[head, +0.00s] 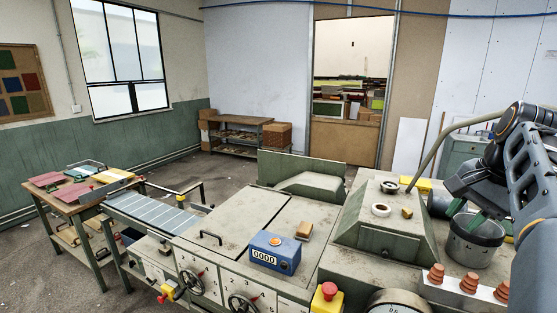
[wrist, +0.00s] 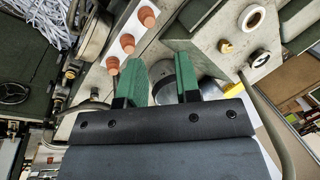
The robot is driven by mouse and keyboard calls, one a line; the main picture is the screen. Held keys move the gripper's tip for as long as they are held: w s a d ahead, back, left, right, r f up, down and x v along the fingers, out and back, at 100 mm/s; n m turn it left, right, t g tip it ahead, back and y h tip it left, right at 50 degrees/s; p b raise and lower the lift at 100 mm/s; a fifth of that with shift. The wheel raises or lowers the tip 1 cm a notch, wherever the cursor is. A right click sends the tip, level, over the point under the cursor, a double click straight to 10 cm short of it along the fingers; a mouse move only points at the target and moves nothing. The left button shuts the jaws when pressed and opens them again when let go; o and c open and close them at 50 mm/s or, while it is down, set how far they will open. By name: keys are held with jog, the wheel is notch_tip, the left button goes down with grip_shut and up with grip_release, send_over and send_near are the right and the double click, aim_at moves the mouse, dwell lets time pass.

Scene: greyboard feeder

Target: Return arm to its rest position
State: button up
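My arm (head: 522,165) reaches in from the right edge of the head view, bent, with its end pointing down. My gripper (head: 463,213) is above a grey metal bucket (head: 474,246) on the machine top. In the wrist view the two green fingers of my gripper (wrist: 160,79) stand apart with a clear gap. Nothing shows between them except the bucket (wrist: 162,76) beyond. In the head view the fingertips overlap the bucket's rim, and I cannot tell the exact height between them.
Near my arm, a white block (head: 460,291) holds several terracotta-coloured cones. A green-grey sloped hood (head: 383,232) carries a white ring (head: 381,210). A curved pipe (head: 432,155) passes beside my arm. A blue counter box (head: 275,252) and red button (head: 329,290) are further left.

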jog(key=s+a+f+n+t+b, duration=0.1)
jog(key=s+a+f+n, duration=0.2)
jog(key=a+f+n, duration=0.3)
jog(key=s+a+f+n+t+h, duration=0.1)
jog(key=s+a+f+n, duration=0.2)
jog(key=a+f, duration=0.9)
notch_tip(320, 180, down, 4)
jog(key=n, duration=0.3)
jog(key=shift+f+b, duration=0.2)
jog(key=shift+b, duration=0.15)
jog(key=shift+s+a, duration=0.1)
